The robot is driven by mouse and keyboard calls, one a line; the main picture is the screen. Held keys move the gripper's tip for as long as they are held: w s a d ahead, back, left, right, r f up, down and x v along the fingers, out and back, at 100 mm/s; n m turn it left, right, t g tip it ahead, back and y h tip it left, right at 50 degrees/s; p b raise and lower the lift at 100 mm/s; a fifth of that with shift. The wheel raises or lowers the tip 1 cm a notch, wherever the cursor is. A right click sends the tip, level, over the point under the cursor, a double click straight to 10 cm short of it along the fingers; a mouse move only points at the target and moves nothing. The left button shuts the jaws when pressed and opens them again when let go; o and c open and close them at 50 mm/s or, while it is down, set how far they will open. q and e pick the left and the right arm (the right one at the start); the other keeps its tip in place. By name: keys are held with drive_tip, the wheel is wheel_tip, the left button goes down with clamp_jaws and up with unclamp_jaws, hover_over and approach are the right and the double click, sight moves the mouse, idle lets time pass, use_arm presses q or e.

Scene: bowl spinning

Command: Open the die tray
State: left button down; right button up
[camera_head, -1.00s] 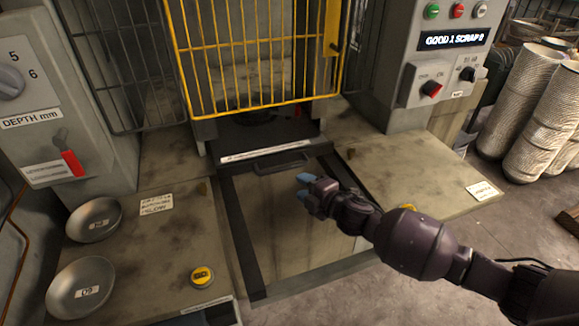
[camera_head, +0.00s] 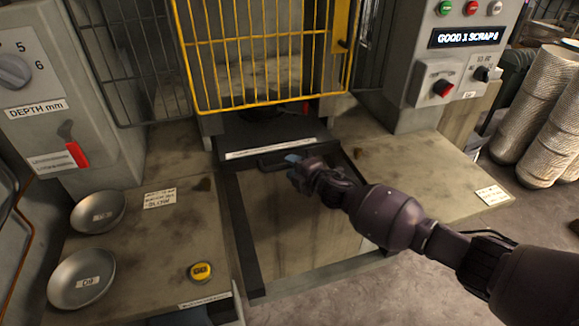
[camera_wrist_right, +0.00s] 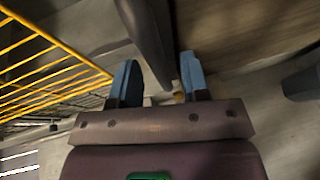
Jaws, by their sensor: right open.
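The die tray (camera_head: 310,215) lies in the bench below the yellow guard, a worn flat panel with dark side rails. A dark bar handle (camera_head: 270,162) runs across its far end, under a white label strip. My right gripper (camera_head: 292,165) is at the handle, partly covering its right part. In the right wrist view its blue fingers (camera_wrist_right: 160,82) are apart, with a dark bar (camera_wrist_right: 148,40) running between or just beyond them. I cannot tell whether they touch it. My left gripper is not in view.
The yellow barred guard (camera_head: 262,60) stands above the tray's far end. The right bench top is mostly clear.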

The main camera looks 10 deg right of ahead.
drive_tip(key=shift+x, duration=0.85)
drive_tip(key=shift+c, duration=0.3)
clamp_jaws()
